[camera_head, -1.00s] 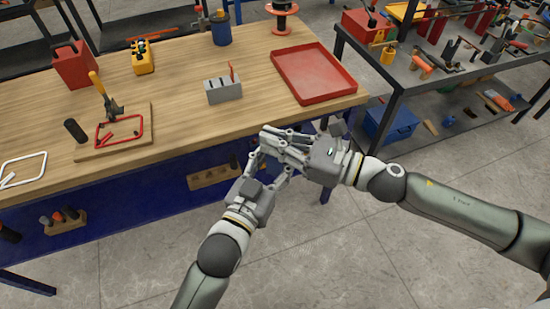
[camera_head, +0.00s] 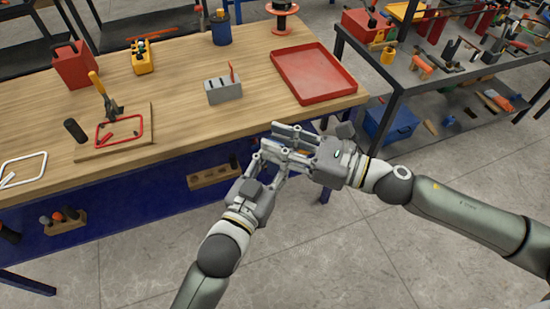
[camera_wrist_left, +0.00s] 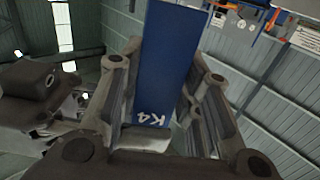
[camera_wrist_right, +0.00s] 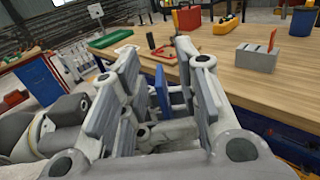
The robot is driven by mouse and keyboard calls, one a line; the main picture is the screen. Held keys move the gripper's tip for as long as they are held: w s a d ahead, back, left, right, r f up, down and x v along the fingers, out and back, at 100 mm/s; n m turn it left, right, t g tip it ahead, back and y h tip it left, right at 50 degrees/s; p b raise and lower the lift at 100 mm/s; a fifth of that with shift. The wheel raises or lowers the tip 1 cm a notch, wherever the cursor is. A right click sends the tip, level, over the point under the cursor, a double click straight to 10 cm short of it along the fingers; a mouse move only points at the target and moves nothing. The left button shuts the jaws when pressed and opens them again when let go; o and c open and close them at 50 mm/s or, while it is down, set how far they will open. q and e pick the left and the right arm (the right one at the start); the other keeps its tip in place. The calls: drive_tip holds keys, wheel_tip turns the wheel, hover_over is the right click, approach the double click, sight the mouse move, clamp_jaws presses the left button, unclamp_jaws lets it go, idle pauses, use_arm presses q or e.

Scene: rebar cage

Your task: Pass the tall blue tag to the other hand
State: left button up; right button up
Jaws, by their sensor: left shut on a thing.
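The tall blue tag (camera_wrist_left: 168,65) stands up from between the fingers of my left gripper (camera_wrist_left: 155,110) in the left wrist view, with white "K4" lettering near its lower end. My left gripper (camera_head: 270,160) is shut on it. In the head view the tag is hidden by the fingers. My right gripper (camera_head: 279,143) faces the left one from the right, its fingers spread apart. In the right wrist view, a thin blue edge of the tag (camera_wrist_right: 161,88) shows in the gap between the open fingers of my right gripper (camera_wrist_right: 160,75). I see no contact with the tag.
The wooden workbench (camera_head: 190,105) lies just beyond both hands. On it are a red tray (camera_head: 313,73), a grey slotted block (camera_head: 223,90) and a board with a red frame (camera_head: 117,133). A dark metal shelf (camera_head: 440,75) stands at the right. The floor before the bench is clear.

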drive_tip(key=shift+v, duration=5.35)
drive_tip(key=w+d+f+m+t+h, duration=0.35)
drive_tip(key=w+d+f+m, duration=0.2)
drive_tip(key=f+m, duration=0.3)
drive_tip(key=w+d+f+m+t+h, duration=0.2)
drive_tip(key=w+d+f+m+h, duration=0.25)
drive_tip(key=d+f+m, duration=0.35)
drive_tip(key=s+d+f+m+g+h, duration=0.15)
drive_tip(key=d+f+m+h, duration=0.35)
drive_tip(key=f, duration=0.6)
drive_tip(key=s+d+f+m+h, duration=0.1)
drive_tip(key=s+d+f+m, duration=0.15)
drive_tip(key=f+m, duration=0.65)
drive_tip(key=s+f+m+g+h, duration=0.2)
drive_tip(key=s+f+m+g, duration=0.45)
drive_tip(key=s+f, duration=1.05)
drive_tip(key=s+a+f+m+g, duration=0.2)
drive_tip(key=s+a+f+m, duration=0.2)
drive_tip(key=s, duration=0.6)
drive_tip(key=s+a+f+m+g, duration=0.2)
drive_tip(key=s+a+f+m, duration=0.3)
drive_tip(key=s, duration=0.6)
drive_tip(key=shift+a+f+g, duration=0.35)
drive_tip(key=shift+a+f, duration=0.15)
drive_tip(key=shift+f, duration=0.4)
